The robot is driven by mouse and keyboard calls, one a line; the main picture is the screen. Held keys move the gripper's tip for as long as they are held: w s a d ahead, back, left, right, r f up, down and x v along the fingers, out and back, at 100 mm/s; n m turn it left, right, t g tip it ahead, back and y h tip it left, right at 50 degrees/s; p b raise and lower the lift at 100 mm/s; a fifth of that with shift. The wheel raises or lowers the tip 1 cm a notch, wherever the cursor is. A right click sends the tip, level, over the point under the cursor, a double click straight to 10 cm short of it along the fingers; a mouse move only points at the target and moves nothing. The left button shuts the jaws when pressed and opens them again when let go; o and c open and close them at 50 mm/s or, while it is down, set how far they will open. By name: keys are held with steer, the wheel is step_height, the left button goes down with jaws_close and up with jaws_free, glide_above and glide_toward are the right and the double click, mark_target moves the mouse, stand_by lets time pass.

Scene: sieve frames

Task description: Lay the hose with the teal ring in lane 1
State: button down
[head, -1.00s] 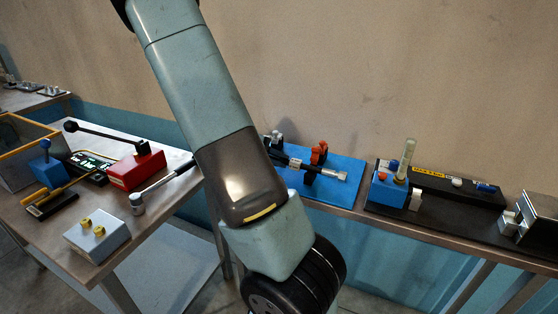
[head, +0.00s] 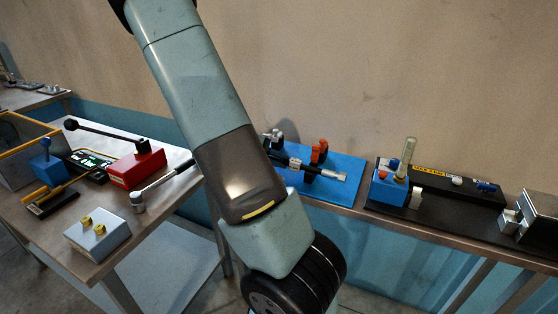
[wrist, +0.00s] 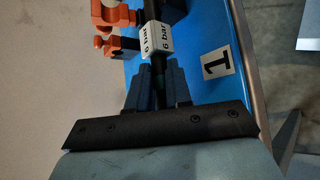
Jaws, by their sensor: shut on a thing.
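In the wrist view my gripper (wrist: 159,78) is shut on a black hose (wrist: 151,10), which runs up between the two blue-grey fingers. A white block marked "6 bar" (wrist: 153,40) sits on the hose just beyond the fingertips. I cannot make out a teal ring; the fingers cover part of the hose. Beside the hose are orange clamps (wrist: 112,14). A plate marked "1" (wrist: 216,62) lies on the blue board (wrist: 208,25) to the right of the fingers. In the head view the hose (head: 306,166) lies over or on the blue board (head: 347,190); my arm hides the gripper.
Right of the blue board, a black base (head: 455,217) carries a blue block (head: 388,191) and a clear tube (head: 405,158). A metal block (head: 541,215) stands at the far right.

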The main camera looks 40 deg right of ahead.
steer(key=c, duration=1)
jaws_free()
steer(key=shift+o, duration=0.2)
steer(key=v, duration=1.3)
steer(key=shift+w+a, duration=0.2)
steer(key=shift+a, duration=0.1)
steer(key=shift+r, duration=0.1)
steer(key=s+a+r+t+y, duration=1)
steer(key=s+a+r+t, duration=0.2)
steer(key=s+a+r, duration=0.5)
steer(key=shift+s+a+r+m, duration=0.2)
steer(key=shift+s+a+m, duration=0.1)
steer(key=shift+s+a, duration=0.3)
